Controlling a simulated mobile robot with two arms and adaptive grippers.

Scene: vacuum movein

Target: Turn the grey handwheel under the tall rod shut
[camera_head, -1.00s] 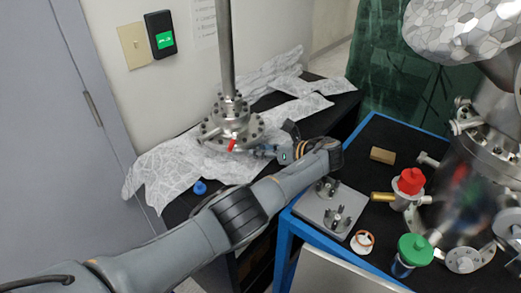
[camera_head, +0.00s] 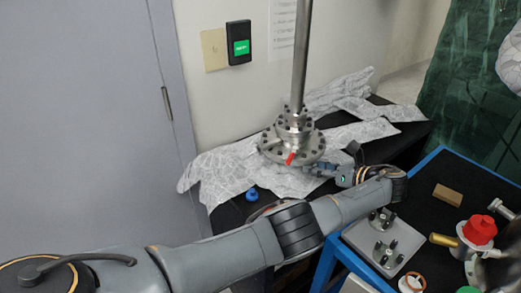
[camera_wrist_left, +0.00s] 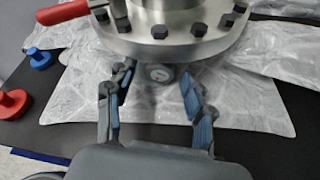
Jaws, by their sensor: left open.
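A tall metal rod (camera_head: 301,55) rises from a bolted steel flange (camera_head: 292,147) with a red lever (camera_head: 290,159) at its front. In the left wrist view, the flange (camera_wrist_left: 165,42) fills the top, and the red lever (camera_wrist_left: 62,13) points left. A small grey round part (camera_wrist_left: 160,73) with a pale face shows just under the flange rim; it seems to be the handwheel, and its upper part is hidden. My left gripper (camera_wrist_left: 158,88) is open, its blue-padded fingers on either side of this part with gaps. It also shows in the head view (camera_head: 322,169). My right gripper is out of view.
Crumpled patterned foil (camera_head: 225,170) lies on the black bench under the flange. A blue knob (camera_head: 252,194) lies left of it. A blue-edged cart (camera_head: 435,158) at right holds a grey plate (camera_head: 368,232), a tan block (camera_head: 447,194) and a red-capped valve (camera_head: 479,231).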

